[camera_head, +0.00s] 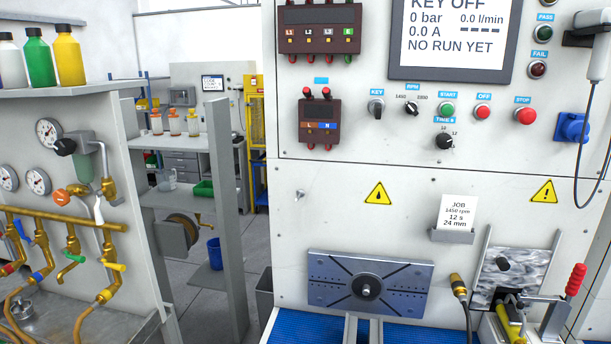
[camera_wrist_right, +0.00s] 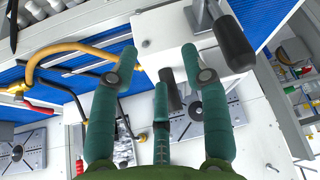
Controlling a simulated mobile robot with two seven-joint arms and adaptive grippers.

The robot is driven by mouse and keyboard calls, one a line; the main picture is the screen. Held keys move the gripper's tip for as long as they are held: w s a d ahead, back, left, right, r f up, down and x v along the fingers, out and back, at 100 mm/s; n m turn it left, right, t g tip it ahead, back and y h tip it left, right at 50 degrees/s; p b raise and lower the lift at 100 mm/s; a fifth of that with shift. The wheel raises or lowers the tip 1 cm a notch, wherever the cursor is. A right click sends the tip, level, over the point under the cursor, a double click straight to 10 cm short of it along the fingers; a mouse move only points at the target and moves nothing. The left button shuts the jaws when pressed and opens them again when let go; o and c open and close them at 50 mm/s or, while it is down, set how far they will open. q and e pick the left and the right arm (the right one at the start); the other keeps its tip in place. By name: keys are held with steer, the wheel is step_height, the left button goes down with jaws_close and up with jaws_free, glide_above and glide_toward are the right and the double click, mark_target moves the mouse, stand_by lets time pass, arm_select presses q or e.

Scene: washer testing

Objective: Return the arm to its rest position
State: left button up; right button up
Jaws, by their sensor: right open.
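My right gripper (camera_wrist_right: 159,56) shows in the right wrist view. Its green fingers are spread apart with nothing between the tips. Beyond the tips is a white block (camera_wrist_right: 160,38), with a black-handled lever (camera_wrist_right: 233,42) at its right. I cannot tell whether any finger touches the block. Neither arm and neither gripper shows in the head view, and my left gripper is in no view.
The head view shows a test panel with a screen (camera_head: 453,38), a slotted plate (camera_head: 335,284), a red-handled clamp (camera_head: 576,280) and a blue mat (camera_head: 310,332). Brass pipes (camera_head: 70,224) stand at the left. In the wrist view, a yellow hose (camera_wrist_right: 72,47) curves left of the fingers.

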steer(key=s+d+f+g, duration=0.2)
steer(key=s+f, duration=0.3)
steer(key=s, duration=0.6)
step_height(320, 180, down, 28)
steer(key=s+g+b, duration=0.1)
steer(key=b, duration=0.6)
steer(key=s+d+f+b, duration=0.1)
steer(key=s+f+b, duration=0.1)
steer(key=s+f, duration=0.6)
steer(key=s+d+f+g+b, duration=0.1)
steer(key=s+f+b, duration=0.2)
steer(key=s+f, duration=0.5)
step_height(320, 180, down, 4)
steer(key=shift+d+f+n, duration=0.15)
steer(key=shift+d+n, duration=0.05)
steer(key=shift+n, duration=0.2)
